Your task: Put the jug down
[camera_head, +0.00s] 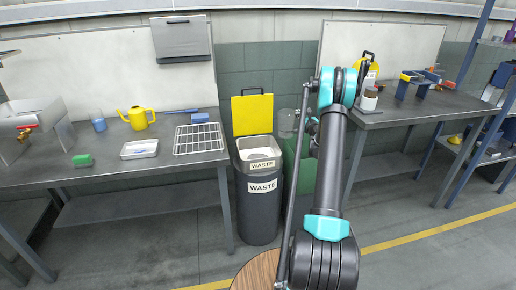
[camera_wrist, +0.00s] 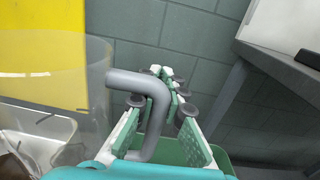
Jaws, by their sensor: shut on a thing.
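The jug is a clear, see-through vessel with a thick grey handle (camera_wrist: 150,105). In the wrist view its transparent body (camera_wrist: 85,85) is at the left. My gripper (camera_wrist: 168,100) is shut on the handle, with the handle between its two fingers. In the head view the jug (camera_head: 287,123) hangs in the air to the left of my arm, in front of the green cabinet or bin. My gripper is mostly hidden behind my arm there. I cannot tell whether the jug holds anything.
A dark waste bin (camera_head: 260,200) with its yellow lid (camera_head: 252,114) raised stands between two benches. The left bench (camera_head: 105,172) holds a wire rack (camera_head: 199,138), a white tray (camera_head: 139,149), a yellow watering can (camera_head: 138,118) and a blue cup (camera_head: 98,121). The right bench (camera_head: 405,115) is partly hidden.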

